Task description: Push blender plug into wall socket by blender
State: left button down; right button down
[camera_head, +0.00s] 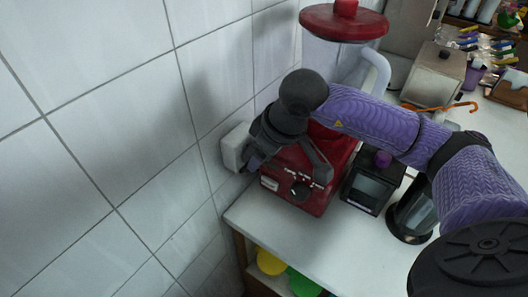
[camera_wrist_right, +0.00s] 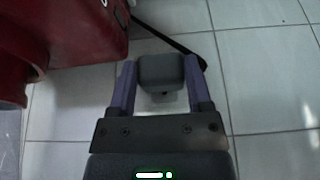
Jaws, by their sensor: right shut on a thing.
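The wall socket (camera_head: 234,148) is a white box on the tiled wall, left of the red blender (camera_head: 331,153). My right gripper (camera_head: 254,163) is beside its right face, with the fingertips very close to it. In the wrist view my right gripper (camera_wrist_right: 160,88) has its purple fingers on both sides of a grey block, which looks like the blender plug (camera_wrist_right: 160,72). A black cord passes behind it toward the red blender body (camera_wrist_right: 75,30). The plug is hidden in the head view. Whether it touches or enters the socket cannot be told. My left gripper is out of view.
A black device with a screen (camera_head: 372,184) and a dark-based clear cup (camera_head: 410,217) stand right of the blender on the white counter (camera_head: 290,238). An orange hooked object (camera_head: 440,107) lies farther back. The counter's front left is clear. Yellow and green round things sit below.

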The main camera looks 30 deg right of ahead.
jog(key=shift+w, duration=0.15)
dwell(0.3)
jog(key=shift+s+d+b, duration=0.25)
jog(key=shift+s+b, duration=0.15)
jog(key=shift+s, duration=0.35)
jog(key=shift+w, duration=0.15)
jog(key=shift+w+a, duration=0.2)
jog(key=shift+w, duration=0.1)
jog(key=shift+w+a, duration=0.1)
jog(key=shift+w, duration=0.2)
dwell(1.1)
jog(key=shift+s+d+b, duration=0.3)
jog(key=shift+s+b, duration=0.3)
jog(key=shift+s, duration=0.15)
